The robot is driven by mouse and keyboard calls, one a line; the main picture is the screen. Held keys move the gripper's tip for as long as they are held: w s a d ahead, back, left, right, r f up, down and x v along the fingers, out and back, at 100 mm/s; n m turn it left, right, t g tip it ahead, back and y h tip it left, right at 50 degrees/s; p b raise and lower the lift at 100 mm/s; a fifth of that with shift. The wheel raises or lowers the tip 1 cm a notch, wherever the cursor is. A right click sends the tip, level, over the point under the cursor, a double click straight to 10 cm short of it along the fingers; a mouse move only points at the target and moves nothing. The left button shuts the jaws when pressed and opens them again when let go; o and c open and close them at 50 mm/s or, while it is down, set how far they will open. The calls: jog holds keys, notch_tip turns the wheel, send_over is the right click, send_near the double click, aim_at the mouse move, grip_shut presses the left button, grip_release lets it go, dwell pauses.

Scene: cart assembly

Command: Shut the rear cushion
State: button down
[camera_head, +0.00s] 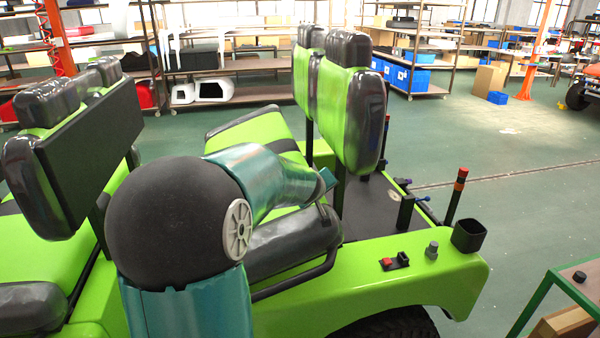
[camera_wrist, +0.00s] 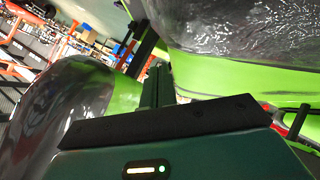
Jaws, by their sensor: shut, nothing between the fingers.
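The rear seat has a green and dark grey cushion on the far side (camera_head: 255,128), tilted up at an angle. A near-side rear cushion (camera_head: 290,245) shows its glossy dark grey edge and is partly hidden behind my arm. Two upright green and grey rear backrests (camera_head: 350,110) stand behind them. My gripper (camera_head: 326,183) is shut and empty, in front of the near backrest's lower part. In the wrist view, my gripper (camera_wrist: 157,85) lies between a glossy grey and green padded part at left and a larger one at upper right. I cannot tell whether it touches either.
A front seat (camera_head: 75,150) stands at the left. A black handrail (camera_head: 295,282) runs along the near side. The green rear body (camera_head: 400,270) carries a red button, a knob and a black cup (camera_head: 468,236). A green-framed table (camera_head: 540,300) is at lower right.

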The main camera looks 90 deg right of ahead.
jog(key=s+f, duration=0.3)
jog(key=f, duration=0.4)
jog(key=s+d+f, duration=0.1)
jog(key=s+f, duration=0.3)
jog(key=f, duration=0.3)
jog(key=shift+s+d+f, duration=0.2)
jog(key=shift+d, duration=0.1)
jog(key=shift+f, duration=0.1)
jog(key=shift+w, duration=0.1)
